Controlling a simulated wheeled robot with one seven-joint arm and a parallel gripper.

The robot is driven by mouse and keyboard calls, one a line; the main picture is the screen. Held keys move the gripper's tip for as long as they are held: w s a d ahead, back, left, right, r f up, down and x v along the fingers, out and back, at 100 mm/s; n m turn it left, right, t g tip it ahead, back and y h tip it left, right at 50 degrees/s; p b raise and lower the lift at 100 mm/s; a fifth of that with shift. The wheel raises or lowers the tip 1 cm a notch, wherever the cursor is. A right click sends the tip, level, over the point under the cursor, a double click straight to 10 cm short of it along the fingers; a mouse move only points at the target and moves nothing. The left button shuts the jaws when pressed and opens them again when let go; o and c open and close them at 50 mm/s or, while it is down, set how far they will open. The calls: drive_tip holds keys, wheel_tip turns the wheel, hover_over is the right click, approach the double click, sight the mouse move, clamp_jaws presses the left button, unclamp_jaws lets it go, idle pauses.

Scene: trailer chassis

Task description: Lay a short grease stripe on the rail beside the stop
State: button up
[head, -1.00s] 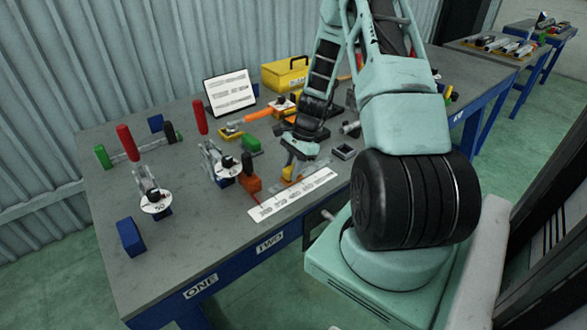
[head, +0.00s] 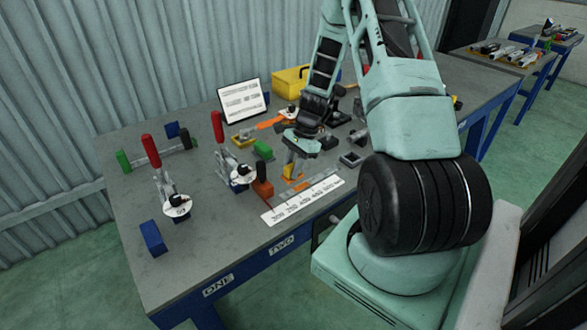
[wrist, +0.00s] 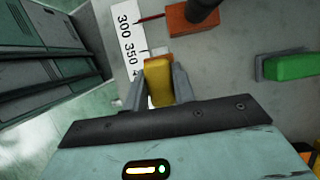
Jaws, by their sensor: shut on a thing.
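My gripper (head: 290,172) is shut on a yellow block (wrist: 158,82), low over the table beside a white number strip (head: 303,200). In the wrist view a finger stands on each side of the block, and its far end is near the strip's 350 mark. Whether it touches the table is unclear. An orange-red block (head: 262,192) with a dark upright handle, perhaps the stop, stands to its left. A thin red pointer reaches from it to the strip near 300. A narrow grey bar (head: 306,184), perhaps the rail, lies along the strip. I see no grease stripe.
Two red-handled clamps (head: 165,185) with round white labels stand left. A blue block (head: 153,238) and green block (head: 264,150) are nearby. A white board (head: 240,100) and yellow toolbox (head: 290,80) stand behind.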

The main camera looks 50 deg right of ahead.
drive_tip(key=shift+r+p, duration=0.6)
drive_tip(key=shift+r, duration=0.5)
drive_tip(key=shift+w, duration=0.1)
